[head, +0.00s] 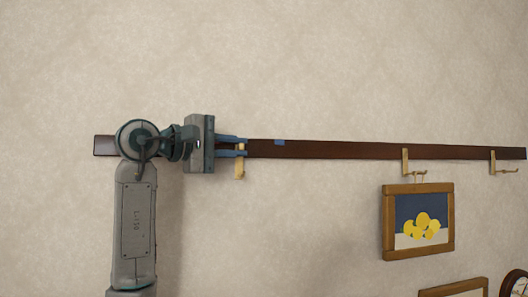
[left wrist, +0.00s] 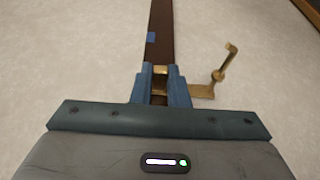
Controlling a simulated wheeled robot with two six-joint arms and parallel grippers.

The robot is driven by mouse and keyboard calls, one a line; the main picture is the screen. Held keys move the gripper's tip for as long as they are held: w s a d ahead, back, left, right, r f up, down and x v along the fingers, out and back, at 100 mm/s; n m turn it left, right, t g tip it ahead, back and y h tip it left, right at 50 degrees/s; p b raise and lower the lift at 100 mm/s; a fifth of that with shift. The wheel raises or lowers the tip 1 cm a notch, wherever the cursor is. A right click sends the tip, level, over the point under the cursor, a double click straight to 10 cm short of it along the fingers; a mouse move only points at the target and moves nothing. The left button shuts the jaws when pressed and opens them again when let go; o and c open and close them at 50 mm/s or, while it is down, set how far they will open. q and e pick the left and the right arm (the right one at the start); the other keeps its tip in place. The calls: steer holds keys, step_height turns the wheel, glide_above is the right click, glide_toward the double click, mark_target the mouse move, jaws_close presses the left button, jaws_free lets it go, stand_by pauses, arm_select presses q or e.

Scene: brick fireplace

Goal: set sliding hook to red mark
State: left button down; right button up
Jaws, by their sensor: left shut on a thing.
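A dark wooden rail (head: 340,150) runs across the wall, tilted slightly down to the right. My left gripper (head: 245,146) is shut on a brass sliding hook (head: 240,173) on the left part of the rail. In the left wrist view the fingers (left wrist: 160,72) stand on both sides of the hook's brass slider, and its arm (left wrist: 222,68) sticks out to the right. A small blue mark (head: 280,142) lies on the rail's upper edge, a short way right of the hook; it also shows in the left wrist view (left wrist: 151,37). I see no red mark. My right gripper is out of view.
Two more brass hooks (head: 405,162) (head: 493,163) sit further right on the rail. A framed picture of lemons (head: 390,225) hangs from the nearer one. Another frame (head: 455,290) and a round clock (head: 517,284) are at the lower right.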

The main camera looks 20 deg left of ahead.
arm_select(q)
steer(key=s+a, duration=0.2)
steer(key=a, duration=0.1)
steer(key=s+a, duration=0.1)
steer(key=shift+s+a, duration=0.1)
steer(key=shift+a, duration=0.3)
steer(key=c, duration=1.4)
jaws_free()
steer(key=b+v, duration=0.4)
steer(key=v, duration=0.6)
steer(key=shift+s+a+b, duration=0.25)
steer(key=shift+s+b, duration=0.05)
steer(key=shift+f, duration=0.1)
